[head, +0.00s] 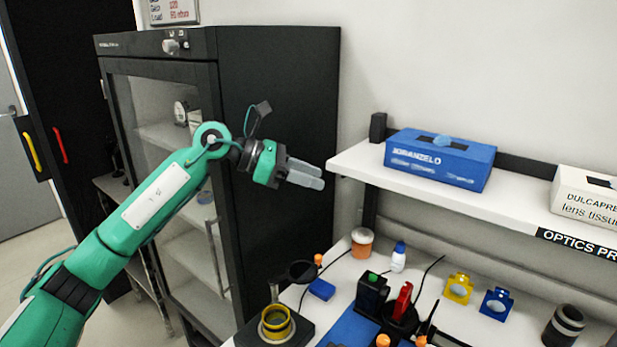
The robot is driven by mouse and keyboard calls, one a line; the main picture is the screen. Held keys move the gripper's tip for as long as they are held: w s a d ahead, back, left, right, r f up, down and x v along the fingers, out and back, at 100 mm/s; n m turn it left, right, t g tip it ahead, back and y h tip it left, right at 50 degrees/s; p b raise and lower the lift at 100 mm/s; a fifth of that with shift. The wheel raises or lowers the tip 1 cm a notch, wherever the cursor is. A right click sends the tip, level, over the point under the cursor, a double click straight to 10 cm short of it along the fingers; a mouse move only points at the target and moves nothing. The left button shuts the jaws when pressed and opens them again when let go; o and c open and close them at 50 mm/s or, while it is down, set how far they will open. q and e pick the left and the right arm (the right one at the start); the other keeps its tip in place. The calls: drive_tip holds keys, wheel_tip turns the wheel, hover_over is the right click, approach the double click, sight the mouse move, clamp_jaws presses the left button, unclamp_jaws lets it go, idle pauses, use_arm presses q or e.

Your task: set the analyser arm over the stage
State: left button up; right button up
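My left gripper (305,174) is held in the air in front of the black cabinet's side, left of the shelf. Its two grey fingers lie close together, with nothing seen in them; whether they are fully shut is unclear. My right gripper is not in view. On the bench below stands a black device (371,293) with a green top. Beside it a red upright piece (403,300) stands over a round black base (400,321). A thin dark rod (431,318) slants up beside these. I cannot tell which part is the analyser arm or the stage. No gripper touches them.
A glass-fronted black cabinet (285,120) stands left of the bench. A white shelf (500,215) with a blue box (438,162) and white box overhangs the bench. A yellow ring (276,322), dropper bottle (398,257), yellow mount (458,288) and blue mount (496,303) crowd the bench.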

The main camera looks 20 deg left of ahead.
sight(295, 270)
use_arm(q)
drive_tip(key=shift+r, duration=0.1)
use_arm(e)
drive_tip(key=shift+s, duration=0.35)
